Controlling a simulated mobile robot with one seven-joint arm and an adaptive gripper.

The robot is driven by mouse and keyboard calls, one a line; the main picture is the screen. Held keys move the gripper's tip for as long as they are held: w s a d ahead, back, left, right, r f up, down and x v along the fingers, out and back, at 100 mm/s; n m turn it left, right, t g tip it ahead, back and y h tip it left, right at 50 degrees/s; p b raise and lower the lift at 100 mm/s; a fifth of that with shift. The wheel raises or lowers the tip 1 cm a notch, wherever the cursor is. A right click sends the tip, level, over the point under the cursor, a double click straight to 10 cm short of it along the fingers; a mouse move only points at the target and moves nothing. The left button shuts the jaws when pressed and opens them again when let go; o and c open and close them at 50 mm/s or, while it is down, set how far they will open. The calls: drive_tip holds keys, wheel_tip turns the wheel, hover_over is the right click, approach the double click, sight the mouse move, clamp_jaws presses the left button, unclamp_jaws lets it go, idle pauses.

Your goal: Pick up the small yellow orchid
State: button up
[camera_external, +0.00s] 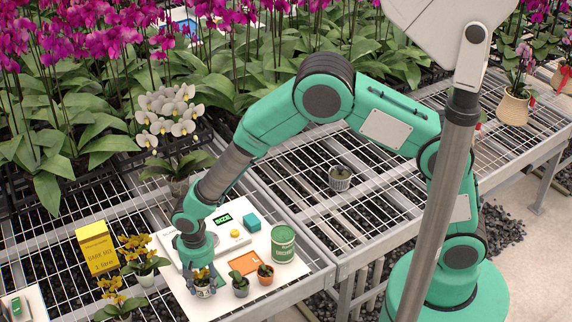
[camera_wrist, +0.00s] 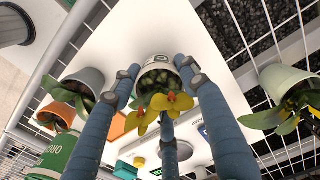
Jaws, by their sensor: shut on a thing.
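The small yellow orchid, in a pale pot (camera_external: 205,291), is at the front of the white board (camera_external: 180,298). Its yellow flowers (camera_external: 202,273) show just below my gripper's palm. My gripper (camera_external: 203,284) points down with its fingers around the pot. In the wrist view, the pot (camera_wrist: 157,66) sits between the fingertips of my gripper (camera_wrist: 158,70), with its yellow flowers (camera_wrist: 172,102) towards the palm. The gripper is shut on the pot. I cannot tell whether the pot touches the board.
A grey pot (camera_external: 240,289) and an orange pot (camera_external: 265,277) stand close right. A green can (camera_external: 284,245), teal block (camera_external: 252,223) and orange square (camera_external: 240,262) lie behind. Other yellow orchids (camera_external: 143,264) and a yellow box (camera_external: 97,247) stand left. Bench mesh at right is mostly free.

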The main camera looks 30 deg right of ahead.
sight(201, 276)
drive_tip(key=shift+r, duration=0.15)
wheel_tip(201, 276, up, 10)
drive_tip(key=shift+f+p, duration=0.1)
drive_tip(key=shift+p, duration=1.05)
idle(0.5)
